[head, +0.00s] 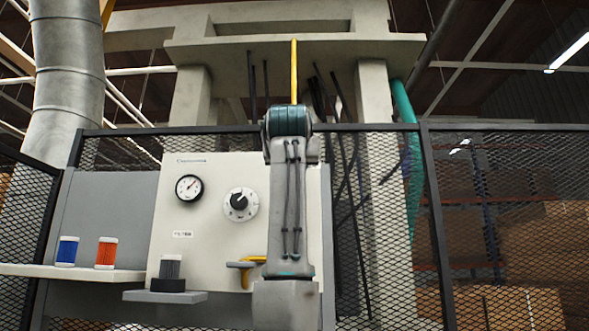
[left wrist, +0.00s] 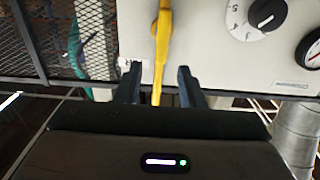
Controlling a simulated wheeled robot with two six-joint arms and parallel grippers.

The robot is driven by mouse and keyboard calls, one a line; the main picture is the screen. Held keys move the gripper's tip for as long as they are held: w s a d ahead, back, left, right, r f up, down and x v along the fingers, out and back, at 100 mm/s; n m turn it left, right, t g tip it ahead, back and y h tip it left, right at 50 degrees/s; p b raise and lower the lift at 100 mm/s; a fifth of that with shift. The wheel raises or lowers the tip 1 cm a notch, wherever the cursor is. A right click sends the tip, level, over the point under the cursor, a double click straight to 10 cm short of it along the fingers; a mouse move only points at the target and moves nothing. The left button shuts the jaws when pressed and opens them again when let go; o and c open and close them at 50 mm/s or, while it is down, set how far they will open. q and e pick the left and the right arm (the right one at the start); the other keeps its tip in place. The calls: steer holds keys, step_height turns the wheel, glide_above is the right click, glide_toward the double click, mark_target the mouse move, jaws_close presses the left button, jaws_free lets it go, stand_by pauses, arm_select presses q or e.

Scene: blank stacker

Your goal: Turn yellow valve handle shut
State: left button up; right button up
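The yellow valve handle (head: 254,259) is on the lower part of the pale control panel (head: 220,225). My arm covers its right side in the head view. In the left wrist view, the yellow handle (left wrist: 162,45) runs down between the two dark fingers of my left gripper (left wrist: 158,74). The fingers are apart, with a gap on each side of the handle. I cannot tell how deep the handle sits between them. My right gripper is not in view.
A round gauge (head: 189,188) and a dial knob (head: 240,204) sit above the handle. Blue (head: 67,251) and orange (head: 106,253) cartridges stand on a left shelf (head: 70,272). A grey cartridge (head: 170,268) stands on a small ledge (head: 150,296). Mesh fencing (head: 500,200) is behind.

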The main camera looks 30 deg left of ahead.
arm_select(q)
steer(key=p+x, duration=0.2)
steer(key=x, duration=0.4)
steer(key=shift+w+a, duration=0.15)
steer(key=shift+w, duration=0.05)
steer(key=shift+c, duration=0.2)
jaws_close()
